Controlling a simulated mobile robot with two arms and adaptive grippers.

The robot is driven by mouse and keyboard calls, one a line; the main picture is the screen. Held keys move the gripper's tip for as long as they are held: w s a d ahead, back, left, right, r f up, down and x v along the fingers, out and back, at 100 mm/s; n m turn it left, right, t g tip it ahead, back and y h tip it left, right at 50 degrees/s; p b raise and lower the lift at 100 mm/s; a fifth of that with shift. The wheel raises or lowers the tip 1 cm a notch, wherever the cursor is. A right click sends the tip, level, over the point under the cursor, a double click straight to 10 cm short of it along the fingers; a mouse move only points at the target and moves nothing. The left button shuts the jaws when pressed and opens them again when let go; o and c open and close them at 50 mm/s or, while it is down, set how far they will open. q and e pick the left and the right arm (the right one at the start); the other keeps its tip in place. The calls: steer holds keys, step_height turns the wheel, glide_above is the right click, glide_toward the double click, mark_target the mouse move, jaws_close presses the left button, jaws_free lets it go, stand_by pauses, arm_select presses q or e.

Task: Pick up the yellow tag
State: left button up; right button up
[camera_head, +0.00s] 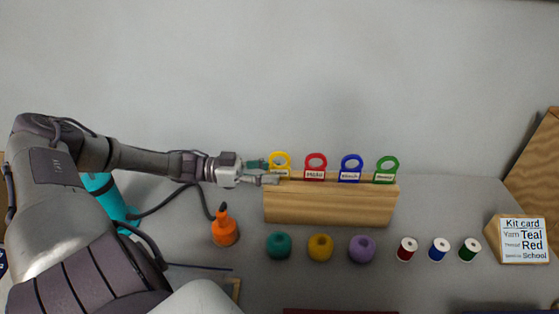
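The yellow tag (280,158) is a ring-topped tag standing upright at the left end of a wooden block (330,204). Red (316,160), blue (351,162) and green (387,163) tags with white labels stand in a row to its right. My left gripper (271,172) reaches in from the left at the yellow tag, its fingers apart with a gap between them. The fingertips are at the tag's left edge and partly overlap its lower part; I cannot tell whether they touch it. My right gripper is not in view.
In front of the block lie teal (279,245), yellow (320,247) and purple (362,248) yarn rolls, and red (406,249), blue (438,249) and green (469,250) thread spools. An orange bottle (225,229) stands left, a kit card (523,240) right. A wall is behind.

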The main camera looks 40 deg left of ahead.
arm_select(q)
steer(key=x, duration=0.5)
steer(key=shift+w+r, duration=0.2)
steer(key=shift+r, duration=0.2)
jaws_close()
